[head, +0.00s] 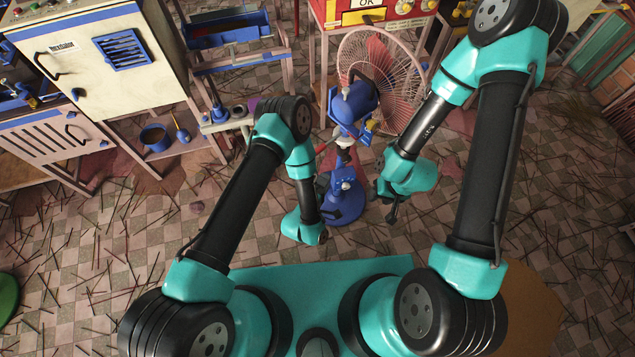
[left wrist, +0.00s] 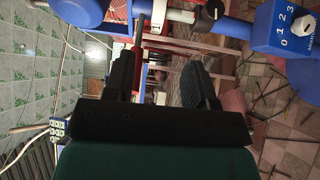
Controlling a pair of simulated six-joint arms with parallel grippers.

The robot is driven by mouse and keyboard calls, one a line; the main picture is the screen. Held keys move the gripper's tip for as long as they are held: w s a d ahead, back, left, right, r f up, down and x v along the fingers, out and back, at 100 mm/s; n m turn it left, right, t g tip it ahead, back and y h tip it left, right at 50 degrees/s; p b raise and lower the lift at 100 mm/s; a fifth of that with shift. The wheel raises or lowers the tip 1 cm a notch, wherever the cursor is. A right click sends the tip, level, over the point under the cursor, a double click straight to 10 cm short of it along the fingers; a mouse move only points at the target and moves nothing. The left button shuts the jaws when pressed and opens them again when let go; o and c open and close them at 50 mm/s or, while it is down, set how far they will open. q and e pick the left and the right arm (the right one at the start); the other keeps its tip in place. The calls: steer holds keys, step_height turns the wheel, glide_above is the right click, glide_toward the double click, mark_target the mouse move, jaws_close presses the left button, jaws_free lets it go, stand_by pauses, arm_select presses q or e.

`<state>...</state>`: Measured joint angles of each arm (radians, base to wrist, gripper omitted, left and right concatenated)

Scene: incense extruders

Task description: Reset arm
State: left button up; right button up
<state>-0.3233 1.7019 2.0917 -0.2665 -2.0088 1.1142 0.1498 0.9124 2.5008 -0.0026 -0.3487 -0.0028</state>
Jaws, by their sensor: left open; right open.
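The blue device (head: 352,108), which looks like an extruder, stands on a round blue base between my two arms in the head view. My left arm folds down to its left; the gripper fingers are not clear there. In the left wrist view my left gripper (left wrist: 160,72) has its two black fingers spread, with nothing held between them. Blue parts and a metal rod lie beyond the fingers; a blue box with a numbered dial (left wrist: 285,28) is at upper right. My right gripper (head: 390,206) hangs right of the device, apart from the base, with no object visible in it.
A pink-and-white fan (head: 378,75) stands behind the device. A white cabinet (head: 95,75), a low shelf with a blue pot (head: 155,137) and a blue tray (head: 228,30) are at the left and back. Thin sticks litter the tiled floor (head: 110,240).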

stand_by(0.5)
arm_select(q)
steer(key=a+f+m+g+y, duration=0.1)
steer(key=a+m+g+y, duration=0.55)
steer(key=a, duration=1.25)
steer(key=s+a+r+m+g, duration=0.1)
steer(key=s+a+r+g, duration=0.25)
steer(key=s+a, duration=0.3)
steer(key=s+a+r+g, duration=0.2)
steer(key=s+a+g, duration=0.35)
steer(key=s, duration=0.25)
steer(key=w+d+r+m+t, duration=0.1)
steer(key=w+d+r+m, duration=0.1)
steer(key=w+r, duration=0.1)
steer(key=shift+w+d+r, duration=0.25)
steer(key=shift+w+r, duration=0.15)
steer(key=shift+w, duration=0.4)
